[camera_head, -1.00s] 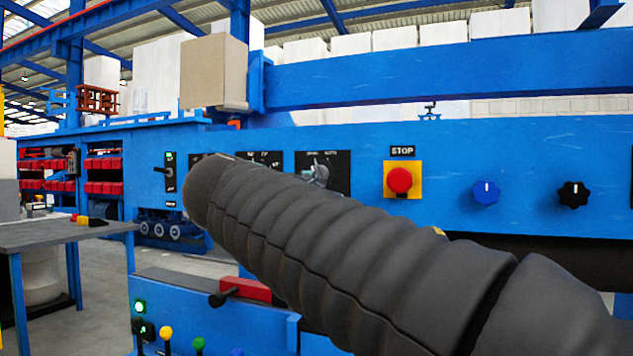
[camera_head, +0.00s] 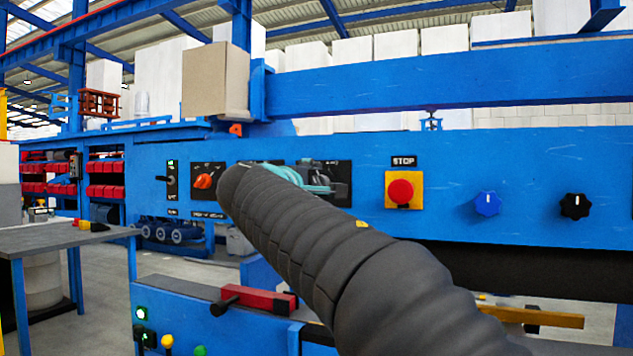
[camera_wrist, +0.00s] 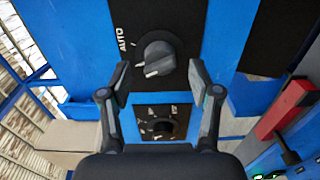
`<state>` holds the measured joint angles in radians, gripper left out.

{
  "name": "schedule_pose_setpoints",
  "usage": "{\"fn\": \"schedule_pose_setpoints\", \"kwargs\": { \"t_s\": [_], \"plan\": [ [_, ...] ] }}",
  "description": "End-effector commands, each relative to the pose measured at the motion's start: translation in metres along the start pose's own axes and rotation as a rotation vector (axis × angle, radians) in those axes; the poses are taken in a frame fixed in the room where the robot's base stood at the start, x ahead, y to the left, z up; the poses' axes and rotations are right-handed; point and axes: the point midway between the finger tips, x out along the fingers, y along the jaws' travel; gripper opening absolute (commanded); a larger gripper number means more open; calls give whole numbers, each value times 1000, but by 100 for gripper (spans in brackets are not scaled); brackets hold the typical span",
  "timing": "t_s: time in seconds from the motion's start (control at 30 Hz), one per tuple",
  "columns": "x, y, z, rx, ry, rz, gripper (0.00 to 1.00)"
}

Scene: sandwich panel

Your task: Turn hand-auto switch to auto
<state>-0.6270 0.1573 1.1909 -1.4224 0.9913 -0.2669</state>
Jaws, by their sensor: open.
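In the wrist view a round dark grey knob (camera_wrist: 158,52) sits on a black plate (camera_wrist: 188,20) lettered AUTO to the knob's left. A white mark shows on the knob's lower left side, turned away from the AUTO lettering. My gripper (camera_wrist: 159,67) is open, with one finger on each side just below the knob; I cannot tell whether either touches it. In the head view my gripper (camera_head: 320,177) is in front of a black switch plate (camera_head: 342,195), and my arm and gripper hide most of the switch there.
Below the knob in the wrist view is another plate with a smaller dial (camera_wrist: 160,127). In the head view an orange knob (camera_head: 205,181) is left of my arm. A red stop button (camera_head: 401,191), a blue knob (camera_head: 488,203) and a black knob (camera_head: 575,205) are to the right.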

Motion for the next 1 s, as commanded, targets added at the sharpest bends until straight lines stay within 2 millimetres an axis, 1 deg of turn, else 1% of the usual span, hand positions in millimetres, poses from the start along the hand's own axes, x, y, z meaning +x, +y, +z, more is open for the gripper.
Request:
{"fn": "schedule_pose_setpoints", "kwargs": {
  "t_s": [0.03, 0.2, 0.53, 0.57, 0.6, 0.67, 0.7, 0.77, 0.8, 1.0],
  "plan": [
    [7, 1, 0, -1, -3, -1, 63],
    [19, 0, 0, 0, -1, 0, 63],
    [22, 0, 0, 0, 0, 0, 63],
    [22, 0, 0, 0, 0, 0, 58],
    [22, 0, 0, 0, 0, 0, 48],
    [22, 0, 0, 0, 0, 0, 33],
    [22, 0, 0, 0, 0, 0, 23],
    [22, 0, 0, 0, 0, 0, 8],
    [22, 0, 0, 0, 0, 0, 3],
    [22, -1, 0, 8, 0, 0, 3]
  ]
}}
